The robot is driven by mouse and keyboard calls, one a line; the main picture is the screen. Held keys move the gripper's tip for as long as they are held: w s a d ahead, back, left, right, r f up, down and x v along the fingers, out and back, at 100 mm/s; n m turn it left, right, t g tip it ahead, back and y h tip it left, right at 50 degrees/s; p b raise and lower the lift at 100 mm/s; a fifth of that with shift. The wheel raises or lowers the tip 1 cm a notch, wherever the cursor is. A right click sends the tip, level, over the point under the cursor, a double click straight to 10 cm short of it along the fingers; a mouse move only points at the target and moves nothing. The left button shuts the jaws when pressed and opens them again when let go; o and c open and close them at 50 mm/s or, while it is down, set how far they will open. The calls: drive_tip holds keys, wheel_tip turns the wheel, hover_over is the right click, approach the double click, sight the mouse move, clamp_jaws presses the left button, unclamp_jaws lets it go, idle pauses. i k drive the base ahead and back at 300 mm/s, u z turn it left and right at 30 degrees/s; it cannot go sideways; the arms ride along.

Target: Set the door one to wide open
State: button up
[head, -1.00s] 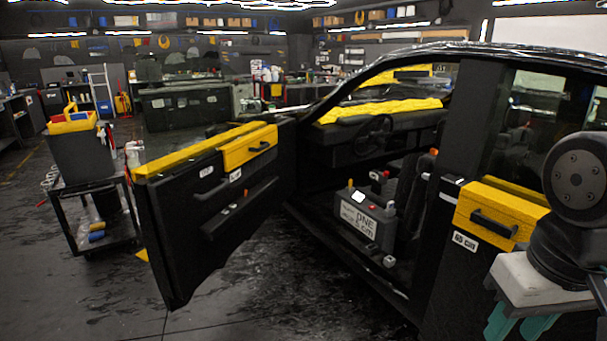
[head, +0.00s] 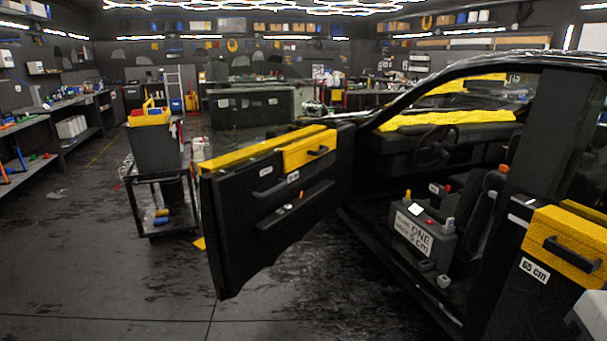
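A black car door with a yellow top edge (head: 268,205) stands swung out from the car body, hinged at its right end. Its inner side faces me. A yellow block with a dark pull handle (head: 309,150) sits on its upper inner side. In the door opening, a grey box (head: 424,235) carries a label with the word "ONE" and small coloured knobs on top. A second yellow panel with a dark handle (head: 567,252) and a "65 cm" label is at the right. My gripper is not in view; a pale piece of my arm may show at the lower right edge.
A black cart with a bin (head: 155,150) stands left of the door, close to its outer end. Workbenches (head: 50,125) line the left wall. The dark floor (head: 110,280) in front of the cart and door is clear.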

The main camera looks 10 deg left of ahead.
sight(244, 233)
drive_tip(key=k, duration=1.25)
drive_tip(key=u, duration=1.1)
drive_tip(key=i, duration=1.1)
drive_tip(key=u, duration=1.1)
drive_tip(key=i, duration=1.95)
drive_tip(key=z, duration=0.35)
drive_tip(key=i, duration=1.05)
drive_tip(key=z, duration=1.65)
drive_tip(key=i, duration=0.7)
drive_tip(key=z, duration=0.7)
